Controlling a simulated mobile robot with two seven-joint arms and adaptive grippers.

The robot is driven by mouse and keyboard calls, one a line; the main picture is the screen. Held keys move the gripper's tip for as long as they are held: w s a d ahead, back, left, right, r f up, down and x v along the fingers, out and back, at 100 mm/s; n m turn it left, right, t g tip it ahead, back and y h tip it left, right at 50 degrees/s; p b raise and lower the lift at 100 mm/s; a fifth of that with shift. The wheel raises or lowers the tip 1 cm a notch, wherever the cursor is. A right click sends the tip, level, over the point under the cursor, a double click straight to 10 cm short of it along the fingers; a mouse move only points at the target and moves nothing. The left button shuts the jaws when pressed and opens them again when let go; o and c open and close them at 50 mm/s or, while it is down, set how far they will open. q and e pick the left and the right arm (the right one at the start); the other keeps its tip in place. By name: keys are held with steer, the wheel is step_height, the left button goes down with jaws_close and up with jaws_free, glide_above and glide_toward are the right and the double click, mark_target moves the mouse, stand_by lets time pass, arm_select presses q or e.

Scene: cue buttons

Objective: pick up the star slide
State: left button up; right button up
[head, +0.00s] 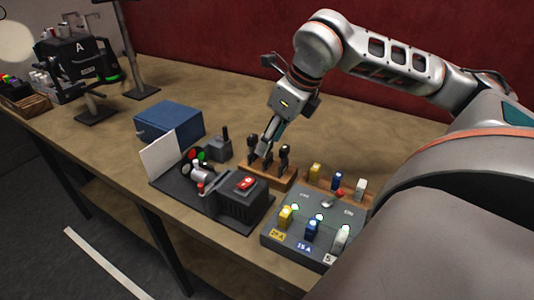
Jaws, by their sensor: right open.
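A wooden rack (268,178) stands on the table and holds dark upright pieces, one at its left (252,146) and one at its right (284,156). These may be the slides, but no star mark can be made out, so I cannot tell which is the star slide. My right gripper (267,150) points down over the middle of the rack, with its jaws open. Its fingers overlap a middle piece in the picture, and I cannot tell whether they touch it. My left gripper is not in view.
A dark device with a red switch (245,183) and a white screen (161,153) stand left of the rack. A grey control panel (312,230) with lit sliders is at the front right. A blue box (169,122) stands behind.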

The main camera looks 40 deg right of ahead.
steer(key=shift+x, duration=0.95)
steer(key=shift+w, duration=0.1)
jaws_close()
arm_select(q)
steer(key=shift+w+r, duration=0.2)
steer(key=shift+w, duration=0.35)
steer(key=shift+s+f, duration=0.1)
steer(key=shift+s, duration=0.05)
